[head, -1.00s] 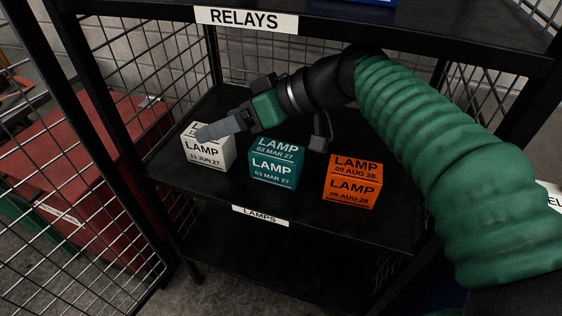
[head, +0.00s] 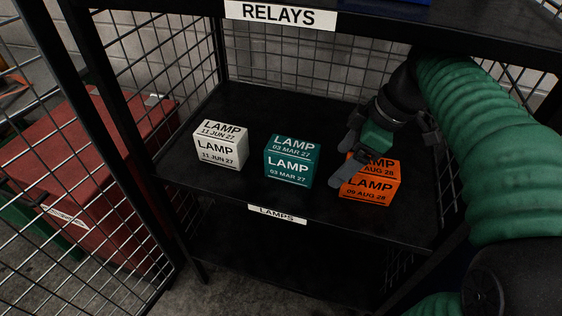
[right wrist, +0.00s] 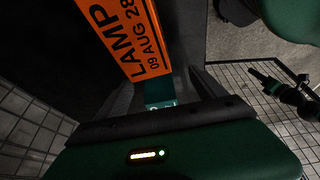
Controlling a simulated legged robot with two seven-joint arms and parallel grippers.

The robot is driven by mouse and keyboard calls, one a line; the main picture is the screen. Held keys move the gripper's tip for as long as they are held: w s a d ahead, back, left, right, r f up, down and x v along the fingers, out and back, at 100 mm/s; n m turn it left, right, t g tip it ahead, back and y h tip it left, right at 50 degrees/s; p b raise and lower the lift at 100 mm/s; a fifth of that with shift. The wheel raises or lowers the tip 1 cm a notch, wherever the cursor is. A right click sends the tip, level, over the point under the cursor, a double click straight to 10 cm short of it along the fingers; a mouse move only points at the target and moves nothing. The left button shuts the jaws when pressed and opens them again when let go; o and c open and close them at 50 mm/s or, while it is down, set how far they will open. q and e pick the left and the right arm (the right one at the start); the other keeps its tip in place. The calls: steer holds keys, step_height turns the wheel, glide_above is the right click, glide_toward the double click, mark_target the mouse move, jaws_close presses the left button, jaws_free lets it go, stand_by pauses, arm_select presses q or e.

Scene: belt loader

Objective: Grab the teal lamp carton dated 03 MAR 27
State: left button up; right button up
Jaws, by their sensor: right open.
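The teal lamp carton (head: 291,162), marked 03 MAR 27, stands on the lamps shelf between a white carton and an orange one. My right gripper (head: 346,160) is open and empty, right of the teal carton and over the left part of the orange carton (head: 367,188). In the right wrist view the orange carton (right wrist: 123,38) is close, and a teal patch (right wrist: 160,93), likely the teal carton, shows between the fingers. What looks like my left gripper (right wrist: 265,80) is small at the right of that view; its jaws are unclear.
The white carton (head: 220,146), marked 11 JUN 27, stands at the left. The shelf (head: 215,184) has a LAMPS label on its front edge. The RELAYS shelf (head: 390,24) is above, and wire mesh encloses the sides and back. Free shelf lies behind the cartons.

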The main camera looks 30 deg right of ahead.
mark_target(295, 150)
steer(key=w, duration=0.1)
steer(key=w+a, duration=0.1)
steer(key=w, duration=0.1)
steer(key=w+f, duration=0.1)
steer(key=w, duration=0.1)
steer(key=shift+a, duration=0.3)
steer(key=w+a, duration=0.2)
steer(key=a, duration=0.1)
steer(key=w+a, duration=0.1)
steer(key=shift+a+r, duration=0.15)
steer(key=shift+r, duration=0.2)
steer(key=b+x, duration=0.1)
steer(key=x, duration=0.1)
steer(key=b+x, duration=0.1)
steer(key=b, duration=0.1)
steer(key=b+x, duration=0.1)
steer(key=x, duration=0.1)
steer(key=shift+w+d+f, duration=0.25)
steer(key=shift+w+f, duration=0.05)
steer(key=shift+f, duration=0.05)
steer(key=shift+w, duration=0.1)
steer(key=shift+r, duration=0.1)
steer(key=shift+a+r, duration=0.1)
steer(key=shift+a, duration=0.15)
arm_select(q)
steer(key=f, duration=0.2)
steer(key=d+f, duration=0.1)
steer(key=shift+f, duration=0.4)
